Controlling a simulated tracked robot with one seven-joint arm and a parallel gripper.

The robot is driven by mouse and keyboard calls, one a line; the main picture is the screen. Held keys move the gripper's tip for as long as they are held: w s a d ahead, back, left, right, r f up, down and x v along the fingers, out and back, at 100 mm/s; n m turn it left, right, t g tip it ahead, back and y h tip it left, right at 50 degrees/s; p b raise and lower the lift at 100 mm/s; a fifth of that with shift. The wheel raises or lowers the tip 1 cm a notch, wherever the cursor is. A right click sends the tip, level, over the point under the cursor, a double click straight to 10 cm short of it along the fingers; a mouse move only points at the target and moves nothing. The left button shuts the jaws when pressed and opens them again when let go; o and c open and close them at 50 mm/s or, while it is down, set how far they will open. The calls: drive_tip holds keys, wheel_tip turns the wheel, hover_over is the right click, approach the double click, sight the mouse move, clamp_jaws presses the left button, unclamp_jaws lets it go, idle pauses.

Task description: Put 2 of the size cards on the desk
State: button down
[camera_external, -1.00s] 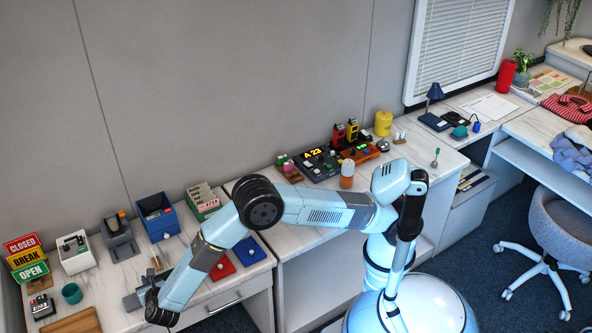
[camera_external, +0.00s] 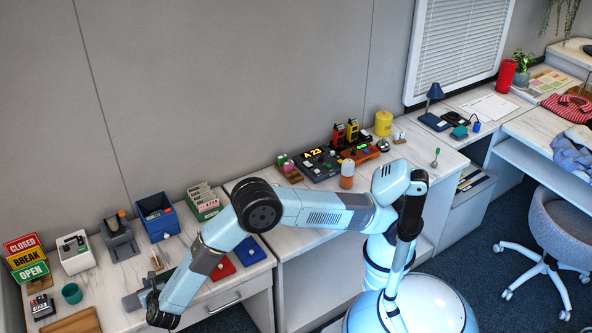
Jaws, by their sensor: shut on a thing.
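A green box (camera_external: 205,213) at the back of the left desk holds several pale upright cards (camera_external: 201,196), which look like the size cards. My gripper (camera_external: 146,291) is low over the front of the left desk (camera_external: 118,318), left of the red and blue pads. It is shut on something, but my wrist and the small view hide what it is. A small beige upright thing (camera_external: 157,261) shows just behind the gripper; I cannot tell whether the two touch.
A blue bin (camera_external: 158,231), a grey holder (camera_external: 119,247) and a white box (camera_external: 76,262) line the wall. A red pad (camera_external: 222,268) and a blue pad (camera_external: 250,250) lie to the right. A teal cup (camera_external: 71,293) and sign stand (camera_external: 28,260) are at left.

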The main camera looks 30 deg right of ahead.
drive_tip(key=c, duration=1.2)
unclamp_jaws()
